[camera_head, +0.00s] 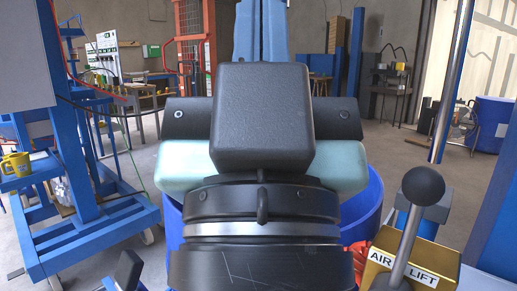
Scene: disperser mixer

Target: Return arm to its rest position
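My arm fills the middle of the head view, with a dark ringed wrist and a black block on it. My gripper (262,120) seems to be at this end, pointing away from the camera. Pale teal pads stick out on both sides below a black bar with screws. Its fingertips cannot be made out, so I cannot tell whether it is open or shut, or whether it holds anything.
A blue drum (368,205) stands partly hidden behind my arm. A black-knobbed lever (408,228) rises beside the yellow AIR LIFT box (415,262) at right. A blue wheeled frame (90,235) with a yellow mug (17,164) stands left. Open floor shows beyond.

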